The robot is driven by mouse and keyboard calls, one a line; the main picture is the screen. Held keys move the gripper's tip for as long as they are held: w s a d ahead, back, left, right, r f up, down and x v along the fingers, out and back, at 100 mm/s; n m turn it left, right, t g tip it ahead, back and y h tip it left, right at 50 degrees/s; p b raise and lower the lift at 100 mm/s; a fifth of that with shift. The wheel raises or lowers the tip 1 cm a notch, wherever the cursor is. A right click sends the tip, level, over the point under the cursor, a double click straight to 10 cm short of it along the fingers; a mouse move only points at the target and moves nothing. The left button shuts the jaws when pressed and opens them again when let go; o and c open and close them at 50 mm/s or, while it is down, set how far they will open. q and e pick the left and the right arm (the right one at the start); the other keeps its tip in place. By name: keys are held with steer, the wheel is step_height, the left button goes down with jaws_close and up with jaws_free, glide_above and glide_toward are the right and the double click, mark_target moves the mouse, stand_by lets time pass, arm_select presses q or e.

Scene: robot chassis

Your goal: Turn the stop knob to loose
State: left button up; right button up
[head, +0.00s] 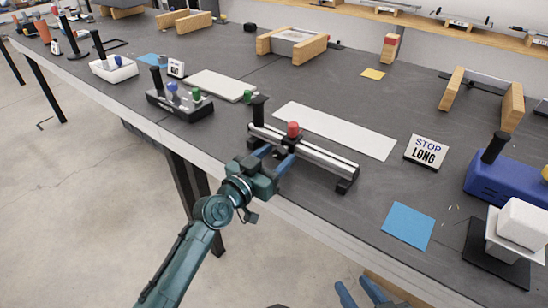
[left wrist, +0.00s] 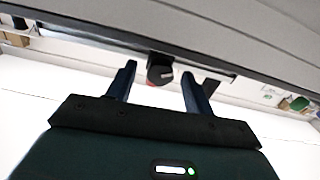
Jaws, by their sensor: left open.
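A silver rail with black ends (head: 325,158) lies near the bench's front edge, with an upright black handle (head: 258,108) at its left end and a red knob (head: 293,129) on top. In the left wrist view, a dark round stop knob (left wrist: 160,69) with a white pointer line faces me between my fingers, gaps on both sides. My left gripper (head: 277,154) is open at the rail's front side, below the red knob. My right gripper (head: 353,283) shows at the bottom edge, its two blue fingers apart. A sign (head: 427,152) reads "STOP LONG".
A pale strip (head: 335,129) lies behind the rail. A blue square (head: 408,226) and a blue box (head: 505,182) with a black handle are at the right. A black device with several knobs (head: 180,105) stands to the left.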

arm_select(q)
steer(key=shift+c, duration=0.4)
steer(key=c, duration=0.9)
